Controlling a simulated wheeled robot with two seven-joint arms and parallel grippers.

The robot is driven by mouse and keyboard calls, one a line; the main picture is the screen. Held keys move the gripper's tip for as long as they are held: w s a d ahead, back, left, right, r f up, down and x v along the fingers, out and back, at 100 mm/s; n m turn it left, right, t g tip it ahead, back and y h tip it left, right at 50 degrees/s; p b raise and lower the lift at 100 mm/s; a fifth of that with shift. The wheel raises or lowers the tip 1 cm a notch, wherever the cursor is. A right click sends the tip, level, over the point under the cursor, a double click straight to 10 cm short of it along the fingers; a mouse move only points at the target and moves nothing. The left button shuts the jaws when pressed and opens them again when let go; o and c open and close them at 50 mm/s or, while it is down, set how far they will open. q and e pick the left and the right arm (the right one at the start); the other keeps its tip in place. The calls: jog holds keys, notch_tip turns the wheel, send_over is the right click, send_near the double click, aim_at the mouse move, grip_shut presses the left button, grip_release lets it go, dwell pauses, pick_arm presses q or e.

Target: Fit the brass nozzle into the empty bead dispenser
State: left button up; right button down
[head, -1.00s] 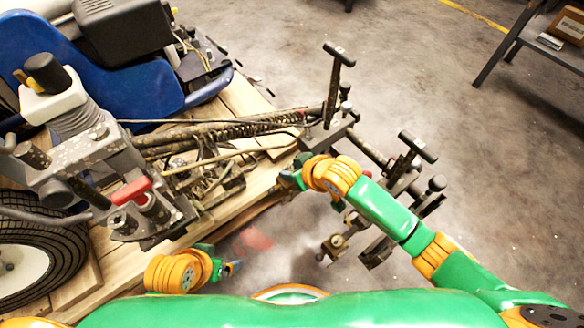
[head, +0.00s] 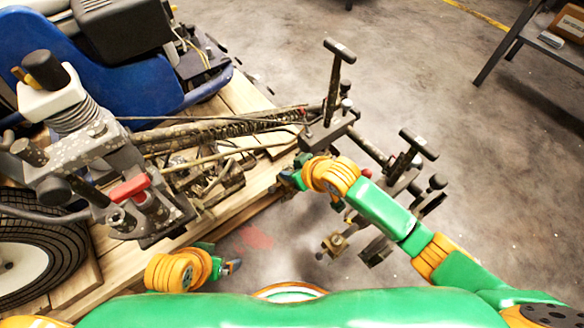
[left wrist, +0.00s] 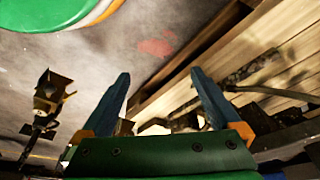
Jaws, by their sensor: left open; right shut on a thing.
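My right gripper (head: 290,180) is at the end of the striper's frame, beside the wooden deck. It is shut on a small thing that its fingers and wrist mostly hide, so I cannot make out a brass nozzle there. A bracket with a brass-coloured fitting (head: 335,243) hangs low under the right forearm, and it also shows at the left of the left wrist view (left wrist: 52,92). I cannot tell which part is the empty bead dispenser. My left gripper (head: 234,266) is low by the deck's near edge; in the left wrist view (left wrist: 160,78) its fingers are apart and empty.
The line striper has T-handles (head: 340,50) standing up, a blue body (head: 60,60), and a black tyre (head: 45,240) at left. The wooden deck (head: 240,95) lies beneath it. A dark table (head: 520,35) stands far right. The concrete floor between is clear.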

jog(key=shift+f+b, duration=0.3)
jog(key=shift+f, duration=0.55)
jog(key=shift+c, duration=0.8)
grip_release()
